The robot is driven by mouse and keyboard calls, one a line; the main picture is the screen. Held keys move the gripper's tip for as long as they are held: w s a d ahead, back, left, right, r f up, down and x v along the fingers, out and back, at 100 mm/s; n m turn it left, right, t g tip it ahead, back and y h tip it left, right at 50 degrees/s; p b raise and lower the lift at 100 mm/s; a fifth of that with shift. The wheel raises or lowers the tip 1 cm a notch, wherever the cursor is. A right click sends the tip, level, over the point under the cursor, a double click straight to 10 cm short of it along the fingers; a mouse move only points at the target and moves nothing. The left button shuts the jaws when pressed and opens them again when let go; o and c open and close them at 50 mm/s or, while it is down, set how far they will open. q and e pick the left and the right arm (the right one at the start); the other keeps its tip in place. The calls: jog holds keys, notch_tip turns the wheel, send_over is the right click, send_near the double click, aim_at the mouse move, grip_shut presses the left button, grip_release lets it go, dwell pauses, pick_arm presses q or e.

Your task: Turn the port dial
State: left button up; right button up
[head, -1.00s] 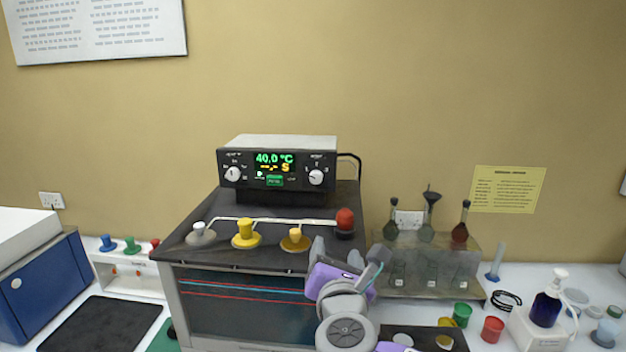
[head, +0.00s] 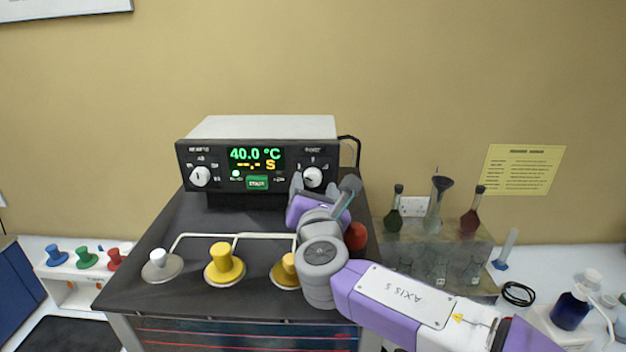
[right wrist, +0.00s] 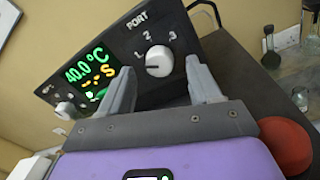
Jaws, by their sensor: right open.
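The port dial (head: 313,177) is a round white knob on the right side of the black control panel. In the right wrist view the port dial (right wrist: 159,61) sits below the PORT label, with 1, 2 and 3 around it; its dark mark points left, near the 1. My right gripper (head: 314,190) is in front of the dial. In the right wrist view the open fingers of my right gripper (right wrist: 159,68) stand on either side of the dial as seen; I cannot tell whether they touch it. My left gripper is out of view.
The display (head: 256,159) reads 40.0 °C above a green button (head: 257,182). Another white knob (head: 200,176) is at the panel's left. Yellow stoppers (head: 224,262) and a red one (head: 355,236) stand on the dark bath top, near my right arm. Flasks (head: 471,222) stand in a rack to the right.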

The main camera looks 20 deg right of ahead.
aim_at(312, 177)
jog(key=shift+w+d, duration=0.25)
jog(key=shift+w, duration=0.95)
jog(key=c, duration=1)
jog(key=shift+f+m+b, duration=0.15)
jog(key=shift+m+b, duration=0.35)
jog(key=shift+b, duration=0.25)
jog(key=shift+c, duration=0.2)
jog(key=m+b, duration=0.3)
jog(key=b, duration=0.2)
jog(key=m+b, duration=0.4)
jog(key=b, duration=0.1)
jog(key=shift+f+m+t+h, duration=0.15)
jog(key=shift+m+t+h, duration=0.15)
jog(key=shift+h, duration=0.1)
jog(key=shift+m+b, duration=1.55)
jog(key=shift+m, duration=0.35)
